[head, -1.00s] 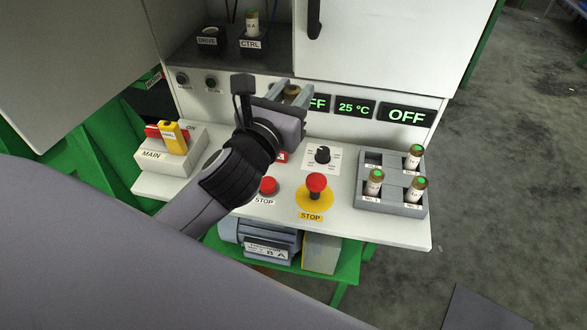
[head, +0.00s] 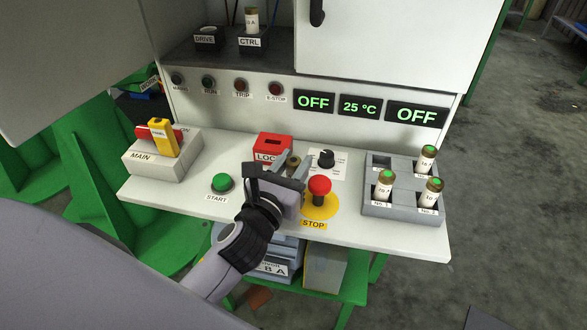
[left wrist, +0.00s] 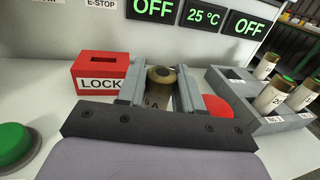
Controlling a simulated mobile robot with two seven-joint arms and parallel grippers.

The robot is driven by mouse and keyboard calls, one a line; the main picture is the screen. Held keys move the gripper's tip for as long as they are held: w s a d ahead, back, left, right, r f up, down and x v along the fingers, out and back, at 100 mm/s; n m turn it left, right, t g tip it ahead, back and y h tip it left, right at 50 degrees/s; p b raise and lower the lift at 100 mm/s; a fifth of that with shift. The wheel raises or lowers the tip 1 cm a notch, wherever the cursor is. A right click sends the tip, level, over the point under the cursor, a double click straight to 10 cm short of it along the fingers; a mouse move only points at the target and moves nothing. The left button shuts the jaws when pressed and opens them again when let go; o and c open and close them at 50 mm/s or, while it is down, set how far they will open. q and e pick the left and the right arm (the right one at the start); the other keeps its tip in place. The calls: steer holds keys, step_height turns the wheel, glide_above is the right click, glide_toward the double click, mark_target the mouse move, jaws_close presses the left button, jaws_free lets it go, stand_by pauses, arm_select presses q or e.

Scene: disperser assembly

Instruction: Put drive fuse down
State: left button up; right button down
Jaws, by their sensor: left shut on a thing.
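My left gripper (head: 292,168) is shut on the drive fuse (head: 292,162), over the white counter (head: 180,198) between the red LOCK box and the red STOP button. In the left wrist view the drive fuse (left wrist: 160,82) stands roughly upright between the grey fingers, with a dull brown cap and a pale label ending in "A". Its lower end is hidden, so I cannot tell whether it touches the counter. The DRIVE holder (head: 208,40) at the back looks empty. My right gripper is not in view.
A grey tray (head: 402,210) at right holds three green-capped fuses; its back left slot is empty. The LOCK box (head: 273,148), dial (head: 326,158) and STOP mushroom button (head: 319,186) stand close around the gripper. The CTRL holder (head: 253,42) holds a fuse.

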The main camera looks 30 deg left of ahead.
arm_select(q)
steer(key=shift+f, duration=0.15)
steer(key=o, duration=0.8)
